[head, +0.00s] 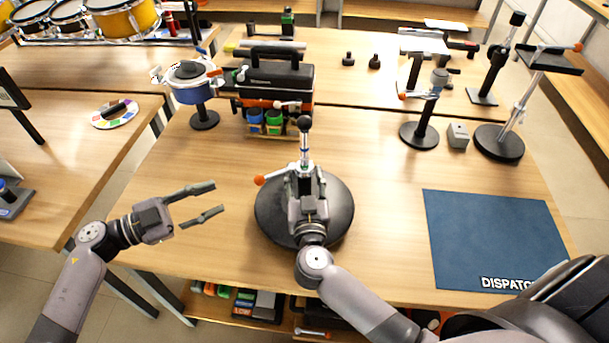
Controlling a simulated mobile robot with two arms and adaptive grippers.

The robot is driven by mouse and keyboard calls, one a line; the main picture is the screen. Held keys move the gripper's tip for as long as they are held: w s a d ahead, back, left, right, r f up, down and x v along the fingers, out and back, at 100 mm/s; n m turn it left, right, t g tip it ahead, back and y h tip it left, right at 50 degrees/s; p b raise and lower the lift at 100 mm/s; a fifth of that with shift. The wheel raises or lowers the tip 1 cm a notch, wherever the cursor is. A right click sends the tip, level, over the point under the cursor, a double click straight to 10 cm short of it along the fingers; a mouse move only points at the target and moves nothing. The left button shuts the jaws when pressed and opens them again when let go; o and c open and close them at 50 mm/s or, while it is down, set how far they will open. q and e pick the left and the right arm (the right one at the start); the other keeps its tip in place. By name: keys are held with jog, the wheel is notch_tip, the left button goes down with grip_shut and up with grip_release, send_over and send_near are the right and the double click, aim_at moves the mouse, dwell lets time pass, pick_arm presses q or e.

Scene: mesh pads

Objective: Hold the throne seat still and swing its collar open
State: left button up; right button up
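The throne seat (338,215) looks like a wide, round black disc lying on the wooden table, with a slim post (304,145) rising near its middle to a black ball top. A lever with an orange knob (259,180) sticks out to the left at the post; I take it to be the collar's handle. The collar itself is mostly hidden by my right gripper (306,173), which is over the disc at the post. Whether its fingers touch or grip anything is unclear. My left gripper (216,198) is open and empty, left of the seat and apart from it.
A blue mat (490,236) lies at the right. Several stands (498,143) fill the back right. Table between seat and mat is clear.

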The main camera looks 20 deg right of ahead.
grip_shut()
dwell(0.3)
dwell(0.4)
jog(key=shift+c, duration=1.9)
grip_release()
grip_shut()
jog(key=shift+s+f, duration=0.15)
jog(key=shift+f, duration=0.2)
